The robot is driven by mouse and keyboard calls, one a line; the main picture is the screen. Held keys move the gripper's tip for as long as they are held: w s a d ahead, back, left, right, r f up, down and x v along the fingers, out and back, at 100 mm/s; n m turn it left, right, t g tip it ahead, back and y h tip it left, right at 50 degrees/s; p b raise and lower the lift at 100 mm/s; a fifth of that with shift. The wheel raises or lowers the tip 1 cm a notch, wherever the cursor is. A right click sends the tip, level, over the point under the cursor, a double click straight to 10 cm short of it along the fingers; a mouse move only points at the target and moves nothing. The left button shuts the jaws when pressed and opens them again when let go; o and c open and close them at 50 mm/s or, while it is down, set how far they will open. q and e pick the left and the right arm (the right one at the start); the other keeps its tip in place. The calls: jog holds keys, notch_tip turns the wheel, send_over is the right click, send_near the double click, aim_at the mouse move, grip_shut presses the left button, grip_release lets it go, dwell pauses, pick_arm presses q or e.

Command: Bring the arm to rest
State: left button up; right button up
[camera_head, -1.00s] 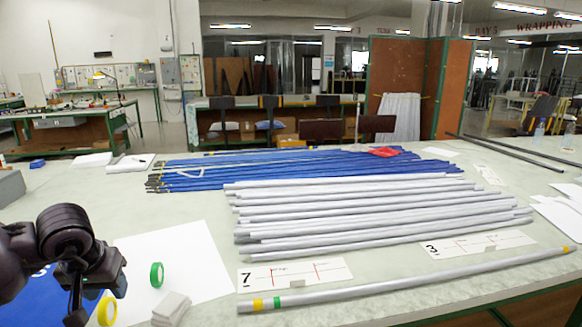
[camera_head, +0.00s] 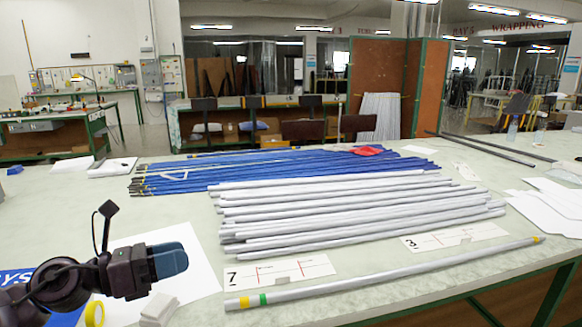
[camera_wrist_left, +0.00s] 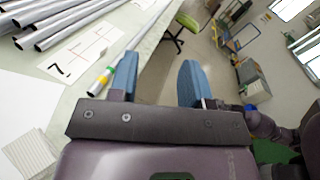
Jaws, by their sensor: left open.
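My left gripper (camera_head: 170,260) is over the front left of the table, above a white sheet, its blue fingers pointing right. In the left wrist view its two blue fingers (camera_wrist_left: 158,82) stand apart with nothing between them. The rod with yellow and green bands (camera_head: 380,276) lies along the table's front edge, to the right of the gripper. Its banded end shows beside one finger in the left wrist view (camera_wrist_left: 103,78), apart from the grip. My right gripper is not in view.
Grey rods (camera_head: 350,208) and blue rods (camera_head: 280,168) lie in rows mid-table. Cards marked 7 (camera_head: 280,272) and 3 (camera_head: 455,236) lie in front of the grey rods. Yellow tape (camera_head: 94,314) and a pale block (camera_head: 158,311) are near the gripper. Floor is open beyond the table edge.

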pick_arm(q)
jog(key=s+a+f+n+t+y+p, duration=0.15)
jog(key=a+f+n+y, duration=0.35)
jog(key=n, duration=0.7)
jog(key=s+f+n+t+y, duration=0.3)
jog(key=f+n, duration=0.4)
jog(key=n, duration=0.4)
jog(key=s+a+f+n+t+y+p, duration=0.1)
jog(key=s+a+f+n+t+y, duration=0.25)
jog(key=n, duration=0.85)
jog(key=s+f+n+g+y+p, duration=0.1)
jog(key=s+f+n+g+y, duration=0.1)
jog(key=s+f, duration=0.5)
jog(key=s+d+f+n+g+y+p, duration=0.1)
jog(key=s+f+n+g, duration=0.2)
jog(key=s, duration=1)
notch_tip(320, 180, down, 5)
jog(key=n, duration=0.3)
jog(key=shift+f+n+g+y+p, duration=0.15)
jog(key=shift+n+g+y+p, duration=0.15)
jog(key=shift+g+y, duration=0.1)
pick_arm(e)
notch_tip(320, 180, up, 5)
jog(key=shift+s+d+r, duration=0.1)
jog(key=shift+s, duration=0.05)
pick_arm(q)
jog(key=shift+d, duration=0.1)
